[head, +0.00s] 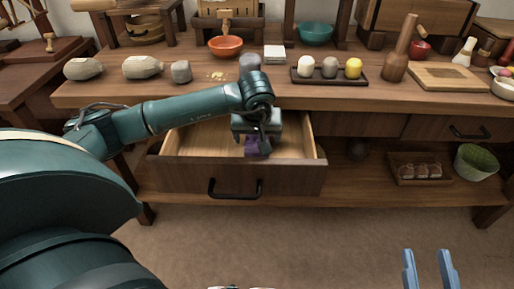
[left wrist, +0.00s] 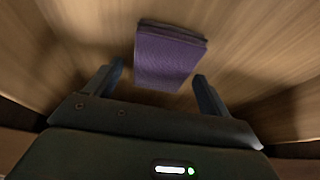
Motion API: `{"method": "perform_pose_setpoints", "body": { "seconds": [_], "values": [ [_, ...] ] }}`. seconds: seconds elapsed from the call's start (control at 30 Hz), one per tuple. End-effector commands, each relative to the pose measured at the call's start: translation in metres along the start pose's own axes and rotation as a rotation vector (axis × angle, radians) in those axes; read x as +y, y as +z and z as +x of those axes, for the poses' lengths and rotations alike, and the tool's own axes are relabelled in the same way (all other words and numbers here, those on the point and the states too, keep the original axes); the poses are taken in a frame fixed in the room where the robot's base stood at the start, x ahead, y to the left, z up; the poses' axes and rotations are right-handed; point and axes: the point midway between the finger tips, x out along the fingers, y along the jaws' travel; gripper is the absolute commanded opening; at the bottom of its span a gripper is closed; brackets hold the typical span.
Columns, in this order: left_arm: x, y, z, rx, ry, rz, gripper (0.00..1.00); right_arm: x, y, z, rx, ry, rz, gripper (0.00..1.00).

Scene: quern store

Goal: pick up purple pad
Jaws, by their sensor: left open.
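The purple pad (head: 252,149) lies inside an open drawer (head: 190,181) under the workbench. In the left wrist view the purple pad (left wrist: 167,58) is a flat, textured block with layered edges, lying on the wooden drawer floor. My left gripper (head: 260,140) reaches down into the drawer over the pad. Its two fingers (left wrist: 159,82) are apart in the left wrist view, and the near end of the pad shows between their tips; nothing is gripped. In the head view the gripper hides part of the pad. My right gripper (head: 431,262) has its two blue fingers apart and empty at lower right.
The drawer's front and side walls surround my left gripper. The bench top (head: 330,97) above holds stones, an orange bowl (head: 225,46), a dark tray (head: 300,78) and a wooden pestle (head: 400,50). A lower shelf carries a basket (head: 476,163). The floor in front is clear.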

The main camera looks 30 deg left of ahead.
Motion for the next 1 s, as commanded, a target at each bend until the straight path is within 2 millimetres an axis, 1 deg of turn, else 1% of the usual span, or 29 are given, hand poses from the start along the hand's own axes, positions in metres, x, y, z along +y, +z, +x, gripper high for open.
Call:
{"method": "perform_pose_setpoints", "body": {
  "seconds": [0.07,0.17,0.67,1.0],
  "values": [
    [0.0002,-0.0001,0.0014,0.000,0.001,0.000,0.82,0.0006,-0.0051,0.0020,0.013,-0.001,0.000,0.36],
    [0.0002,-0.0003,0.0008,0.000,0.001,0.000,0.82,0.0012,-0.0068,0.0032,0.017,-0.002,-0.002,0.36],
    [0.0000,0.0008,0.0041,0.001,0.001,0.000,0.81,0.0008,-0.0008,0.0012,0.010,-0.002,-0.004,0.36],
    [0.0000,0.0010,0.0039,0.000,0.001,0.000,0.53,0.0010,-0.0002,0.0006,0.007,-0.001,-0.005,0.36]
  ]
}}
